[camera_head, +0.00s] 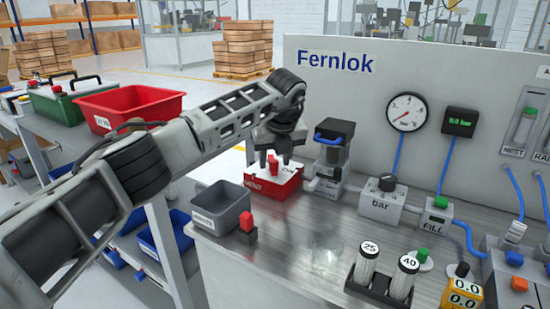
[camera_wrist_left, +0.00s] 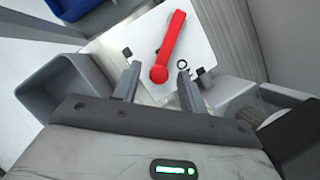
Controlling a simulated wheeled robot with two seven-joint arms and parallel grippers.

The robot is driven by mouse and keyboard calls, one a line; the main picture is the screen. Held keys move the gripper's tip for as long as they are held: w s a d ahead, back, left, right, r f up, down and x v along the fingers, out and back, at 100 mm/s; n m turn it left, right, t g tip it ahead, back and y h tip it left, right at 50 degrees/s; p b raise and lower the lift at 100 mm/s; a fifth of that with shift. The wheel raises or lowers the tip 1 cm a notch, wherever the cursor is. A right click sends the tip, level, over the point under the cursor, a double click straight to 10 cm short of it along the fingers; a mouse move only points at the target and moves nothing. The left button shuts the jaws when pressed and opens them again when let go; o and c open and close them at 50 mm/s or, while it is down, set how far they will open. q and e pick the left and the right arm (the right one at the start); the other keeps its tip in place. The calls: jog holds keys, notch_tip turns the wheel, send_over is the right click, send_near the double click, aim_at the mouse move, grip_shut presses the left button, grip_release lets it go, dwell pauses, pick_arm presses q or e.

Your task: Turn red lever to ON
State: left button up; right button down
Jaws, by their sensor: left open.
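The red lever (camera_head: 272,168) sits on top of a red box with a white top plate (camera_head: 292,172) on the metal bench. In the left wrist view the lever (camera_wrist_left: 170,42) lies slanted across the white plate (camera_wrist_left: 203,42), with its round end nearest my gripper. My left gripper (camera_head: 275,160) is right above the box, fingers pointing down. In the left wrist view its open fingers (camera_wrist_left: 160,70) stand either side of the lever's round end, with nothing clearly gripped. I cannot tell whether they touch the lever. The ON marking is not legible. My right gripper is not in view.
A grey bin (camera_head: 222,208) and a small block with a red top (camera_head: 246,222) stand left of the box. A device with a blue handle (camera_head: 331,150) stands close on its right. A grey panel (camera_head: 345,95) rises behind.

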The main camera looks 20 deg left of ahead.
pick_arm(q)
jog(key=v, duration=1.5)
jog(key=shift+r+b, duration=0.35)
jog(key=shift+r, duration=0.05)
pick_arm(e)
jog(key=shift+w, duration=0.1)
pick_arm(q)
jog(key=shift+s, duration=0.1)
